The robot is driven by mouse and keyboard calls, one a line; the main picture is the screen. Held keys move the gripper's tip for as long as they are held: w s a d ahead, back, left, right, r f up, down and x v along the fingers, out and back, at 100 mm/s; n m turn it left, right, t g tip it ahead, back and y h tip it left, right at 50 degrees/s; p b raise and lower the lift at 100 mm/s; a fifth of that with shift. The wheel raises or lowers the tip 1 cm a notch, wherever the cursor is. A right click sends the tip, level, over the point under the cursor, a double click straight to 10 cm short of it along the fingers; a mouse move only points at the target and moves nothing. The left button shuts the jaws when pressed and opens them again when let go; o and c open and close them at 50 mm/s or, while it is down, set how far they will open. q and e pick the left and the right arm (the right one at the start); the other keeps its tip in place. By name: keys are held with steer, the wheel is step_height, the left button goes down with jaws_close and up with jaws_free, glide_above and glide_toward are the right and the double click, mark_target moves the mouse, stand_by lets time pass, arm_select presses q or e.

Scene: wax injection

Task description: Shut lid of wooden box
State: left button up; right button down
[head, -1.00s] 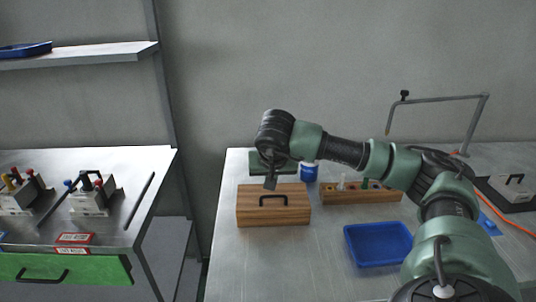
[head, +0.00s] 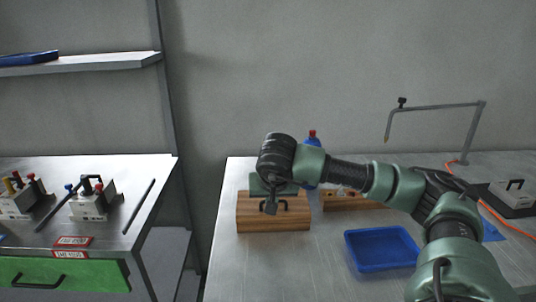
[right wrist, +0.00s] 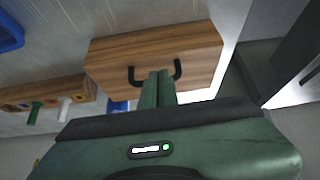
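The wooden box (head: 260,224) stands at the left of the metal table. Its lid looks flat and level, with no gap that I can make out. A black handle (head: 286,205) sits on it; the right wrist view shows the box (right wrist: 110,55) and the handle (right wrist: 178,70) too. My right gripper (right wrist: 157,74) is over the box, its green fingers side by side and shut. The fingertips cover the middle of the handle; I cannot tell whether they touch it. In the head view my right wrist hides part of the lid. My left gripper is not in view.
A blue tray (head: 381,248) lies right of the box. A wooden rack (head: 350,201) stands behind it, partly hidden by my arm. A blue bottle with a red cap (head: 312,140) is behind my arm. A side bench with a green drawer (head: 60,274) is left.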

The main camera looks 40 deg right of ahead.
steer(key=shift+s+a+f, duration=0.2)
steer(key=shift+s+f, duration=0.1)
steer(key=shift+f, duration=0.4)
steer(key=r+p, duration=0.2)
steer(key=r, duration=0.1)
steer(key=w+d+r+p, duration=0.1)
steer(key=r+p, duration=0.1)
steer(key=shift+r, duration=0.2)
steer(key=s+a+f+b, duration=0.1)
steer(key=s+a+b, duration=0.2)
steer(key=s+a, duration=0.3)
steer(key=shift+s+a+f, duration=0.3)
steer(key=shift+s, duration=0.45)
steer(key=shift+f, duration=0.1)
